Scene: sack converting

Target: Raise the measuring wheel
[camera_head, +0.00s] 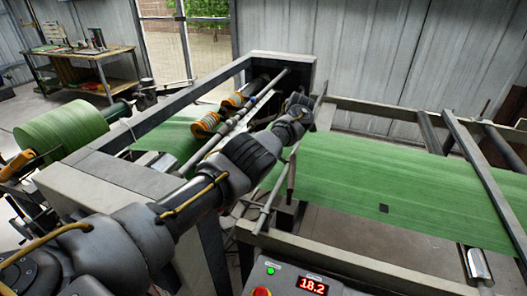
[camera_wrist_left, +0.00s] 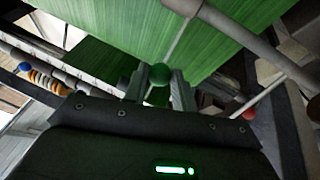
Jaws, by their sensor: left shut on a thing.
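The green web (camera_wrist_left: 110,30) lies beyond the knob. I cannot pick out the measuring wheel for certain; the arm and gripper hide part of that area. My right gripper is not in view.
A green roll (camera_head: 62,127) sits at the left. Orange rings (camera_head: 205,124) are on a shaft. A red ball (camera_wrist_left: 248,113) and grey bar (camera_wrist_left: 235,35) are near the gripper. A panel (camera_head: 300,280) reads 18.2. A workbench (camera_head: 85,55) stands at back left.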

